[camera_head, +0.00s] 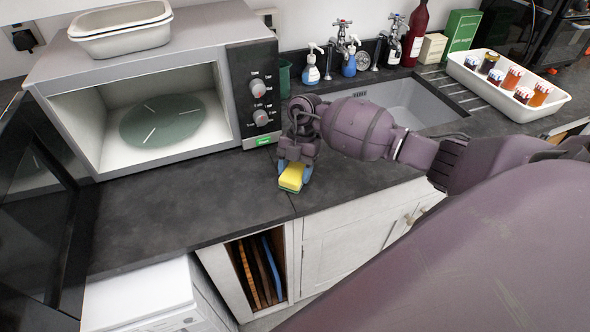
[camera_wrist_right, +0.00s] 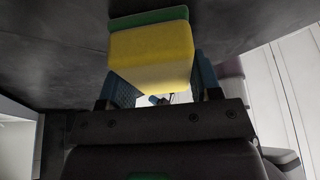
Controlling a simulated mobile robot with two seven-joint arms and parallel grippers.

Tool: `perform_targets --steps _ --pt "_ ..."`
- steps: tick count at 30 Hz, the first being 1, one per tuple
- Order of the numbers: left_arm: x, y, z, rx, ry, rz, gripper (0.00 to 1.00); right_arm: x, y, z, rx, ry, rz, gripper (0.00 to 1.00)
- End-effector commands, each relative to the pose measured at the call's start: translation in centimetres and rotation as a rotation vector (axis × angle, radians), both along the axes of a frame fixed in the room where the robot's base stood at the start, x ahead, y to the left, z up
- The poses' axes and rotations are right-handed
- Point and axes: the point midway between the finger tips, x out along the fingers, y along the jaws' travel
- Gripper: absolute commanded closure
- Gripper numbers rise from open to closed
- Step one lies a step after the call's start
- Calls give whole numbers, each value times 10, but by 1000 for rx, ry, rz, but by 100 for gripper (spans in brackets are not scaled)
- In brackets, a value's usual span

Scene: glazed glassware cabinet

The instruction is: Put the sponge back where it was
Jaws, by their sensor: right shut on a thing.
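The yellow sponge (camera_head: 292,177) with a green scouring side is in my right gripper (camera_head: 295,170), over the dark worktop just in front of the microwave's control side and near the worktop's front edge. In the right wrist view the sponge (camera_wrist_right: 152,55) sits between the two blue-padded fingers of the gripper (camera_wrist_right: 160,88), its green side facing the dark surface. I cannot tell whether the sponge touches the worktop. My left gripper does not show.
The microwave (camera_head: 150,95) stands open at the left, its door swung toward me. A green cup (camera_head: 284,78), soap bottles (camera_head: 311,68) and taps stand behind my right arm. The sink (camera_head: 400,105) and a white tray of jars (camera_head: 510,88) are to the right. The worktop (camera_head: 190,205) before the microwave is clear.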

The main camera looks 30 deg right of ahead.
Motion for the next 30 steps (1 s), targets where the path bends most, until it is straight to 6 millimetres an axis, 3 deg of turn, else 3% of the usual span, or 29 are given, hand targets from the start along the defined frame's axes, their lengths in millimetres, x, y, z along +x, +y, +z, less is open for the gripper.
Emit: perform_targets --steps 6,7,11,23,30 --pt "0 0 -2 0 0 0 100 0 0 -3 0 1 0 61" --pt "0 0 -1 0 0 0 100 0 0 -2 0 1 0 38" --pt "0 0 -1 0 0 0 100 0 0 -2 0 0 0 18" --pt "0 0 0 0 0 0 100 2 -2 5 -1 -2 0 17" --pt "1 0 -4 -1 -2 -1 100 10 -15 40 -2 -4 0 17"
